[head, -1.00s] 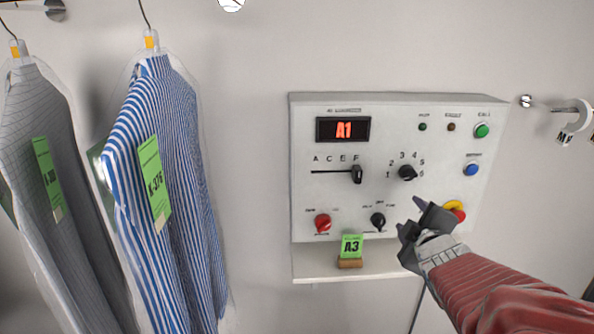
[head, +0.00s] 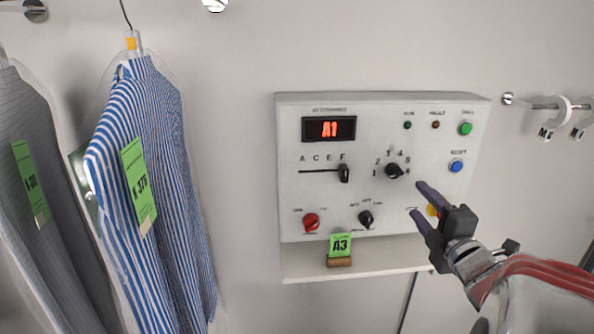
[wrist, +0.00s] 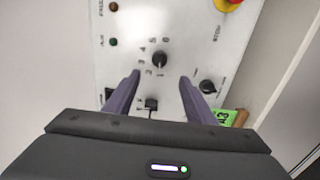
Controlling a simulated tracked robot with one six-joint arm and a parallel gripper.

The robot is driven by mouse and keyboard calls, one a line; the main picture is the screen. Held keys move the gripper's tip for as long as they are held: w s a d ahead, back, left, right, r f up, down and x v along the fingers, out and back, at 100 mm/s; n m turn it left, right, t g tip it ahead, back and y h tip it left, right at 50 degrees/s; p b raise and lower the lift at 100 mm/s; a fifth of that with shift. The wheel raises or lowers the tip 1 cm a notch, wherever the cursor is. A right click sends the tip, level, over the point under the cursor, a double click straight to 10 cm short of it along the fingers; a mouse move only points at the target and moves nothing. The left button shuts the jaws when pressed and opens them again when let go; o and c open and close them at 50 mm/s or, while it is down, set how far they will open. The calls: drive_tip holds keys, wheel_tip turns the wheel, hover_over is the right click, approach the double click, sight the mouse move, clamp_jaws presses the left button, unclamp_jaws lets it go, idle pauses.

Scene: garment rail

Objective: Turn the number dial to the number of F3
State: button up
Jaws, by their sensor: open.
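The number dial (head: 394,171) is a black knob on the white control panel (head: 290,205), with several numbers around it. I cannot tell which number it points at. The red display (head: 329,129) reads A1. The letter slider (head: 344,173) is at F. A green card (head: 340,245) below the panel reads A3. My gripper (head: 418,200) is open and empty, to the lower right of the dial in the head view, fingers towards the panel. In the wrist view, the number dial (wrist: 159,60) lies just beyond and between the fingertips (wrist: 160,77), apart from them.
A red knob (head: 311,222) and a black selector (head: 366,218) sit low on the panel. Green (head: 465,128) and blue (head: 456,166) buttons are at its right. A yellow-ringed red button is partly behind my gripper. A striped shirt (head: 160,170) hangs at left.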

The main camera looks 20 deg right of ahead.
sight(397, 176)
drive_tip(key=x, duration=1.3)
drive_tip(key=shift+w, duration=0.35)
drive_tip(key=shift+c, duration=0.6)
drive_tip(key=c, duration=0.9)
